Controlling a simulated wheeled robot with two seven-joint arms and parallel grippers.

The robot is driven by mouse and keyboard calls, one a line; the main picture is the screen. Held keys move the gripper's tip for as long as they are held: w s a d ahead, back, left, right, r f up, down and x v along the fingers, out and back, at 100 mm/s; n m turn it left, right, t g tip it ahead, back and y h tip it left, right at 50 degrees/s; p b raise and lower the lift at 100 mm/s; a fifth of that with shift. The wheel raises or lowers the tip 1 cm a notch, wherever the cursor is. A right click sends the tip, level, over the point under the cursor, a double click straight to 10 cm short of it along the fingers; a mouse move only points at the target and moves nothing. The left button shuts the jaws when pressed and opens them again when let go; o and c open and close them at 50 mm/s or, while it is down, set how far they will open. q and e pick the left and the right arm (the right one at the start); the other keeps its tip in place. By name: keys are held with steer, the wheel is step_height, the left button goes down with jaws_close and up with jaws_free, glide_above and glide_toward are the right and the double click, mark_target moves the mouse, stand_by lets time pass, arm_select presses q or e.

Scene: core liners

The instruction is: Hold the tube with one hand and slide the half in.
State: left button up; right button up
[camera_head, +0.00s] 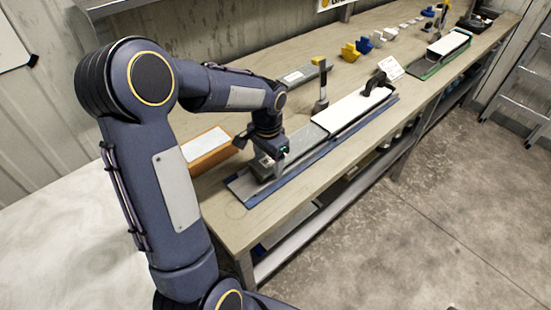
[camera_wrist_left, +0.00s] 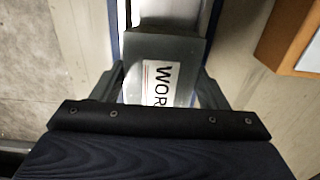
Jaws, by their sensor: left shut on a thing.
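A long blue-edged rack (camera_head: 245,195) lies along the front of the bench. A grey length (camera_head: 300,140) lies in its near part, and a long white-topped piece (camera_head: 352,106) continues from it toward the far end. I cannot tell for sure which is the tube and which the half. My left gripper (camera_head: 268,166) is low over the near end of the rack. In the left wrist view its fingers (camera_wrist_left: 162,88) are on both sides of a grey piece (camera_wrist_left: 150,50) with a white label reading "WOR". My right gripper is not in view.
An orange box (camera_head: 208,150) with a pale top stands left of the gripper; it also shows in the left wrist view (camera_wrist_left: 285,40). An upright tool (camera_head: 321,95) stands behind the rack. Yellow and blue blocks (camera_head: 357,47) and a green-edged rack (camera_head: 440,50) are farther along.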

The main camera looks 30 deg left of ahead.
arm_select(q)
steer(key=shift+w+d+r, duration=0.1)
steer(key=shift+w, duration=0.2)
steer(key=shift+w, duration=0.3)
steer(key=shift+w+d, duration=0.15)
steer(key=shift+w, duration=0.2)
steer(key=o, duration=1.1)
steer(key=shift+s, duration=0.1)
steer(key=shift+r+p, duration=3.4)
steer(key=shift+r, duration=0.55)
